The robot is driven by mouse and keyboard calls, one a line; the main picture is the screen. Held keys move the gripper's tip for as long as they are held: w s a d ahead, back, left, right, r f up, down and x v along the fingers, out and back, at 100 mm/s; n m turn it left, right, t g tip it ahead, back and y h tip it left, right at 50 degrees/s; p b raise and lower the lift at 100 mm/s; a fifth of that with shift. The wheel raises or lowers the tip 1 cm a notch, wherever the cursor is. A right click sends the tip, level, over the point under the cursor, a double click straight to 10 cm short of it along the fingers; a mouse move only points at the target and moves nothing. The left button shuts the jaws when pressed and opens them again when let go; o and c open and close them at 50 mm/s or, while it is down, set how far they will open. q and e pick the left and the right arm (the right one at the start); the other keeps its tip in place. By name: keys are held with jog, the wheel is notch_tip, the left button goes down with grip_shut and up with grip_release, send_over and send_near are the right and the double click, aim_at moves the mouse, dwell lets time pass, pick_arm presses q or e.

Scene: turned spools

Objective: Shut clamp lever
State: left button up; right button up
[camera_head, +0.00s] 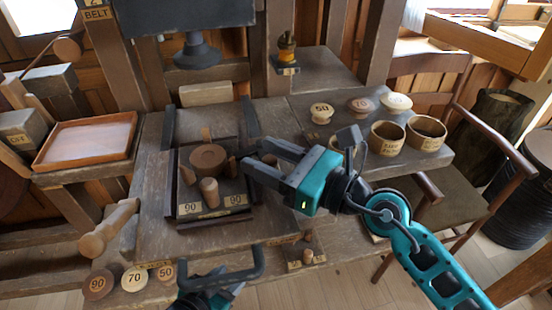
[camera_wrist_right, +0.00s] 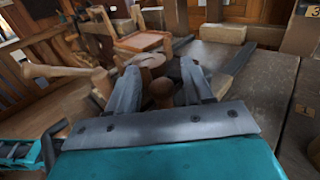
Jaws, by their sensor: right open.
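The dark clamp fixture (camera_head: 213,217), with "90" labels on its front, stands on the left part of the bench. A round wooden disc (camera_head: 209,157) sits in it. A round-ended wooden knob (camera_head: 209,192), which looks like the clamp lever's handle, sticks up in front of the disc. My right gripper (camera_head: 248,157) is open and empty, just right of the fixture. In the right wrist view the knob (camera_wrist_right: 161,91) shows between the fingers, beyond them, with no clear contact. My left gripper (camera_head: 222,272) is at the bottom edge, partly cut off; its jaw opening is unclear.
Wooden cups (camera_head: 386,138) and numbered spools (camera_head: 322,113) stand on the bench at right. A wooden tray (camera_head: 86,140) lies at left. A turned wooden handle (camera_head: 108,230) and numbered discs (camera_head: 134,279) are at front left. A dark machine head (camera_head: 198,52) hangs behind the fixture.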

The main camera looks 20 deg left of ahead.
jog(key=b+v, duration=0.3)
jog(key=v, duration=1)
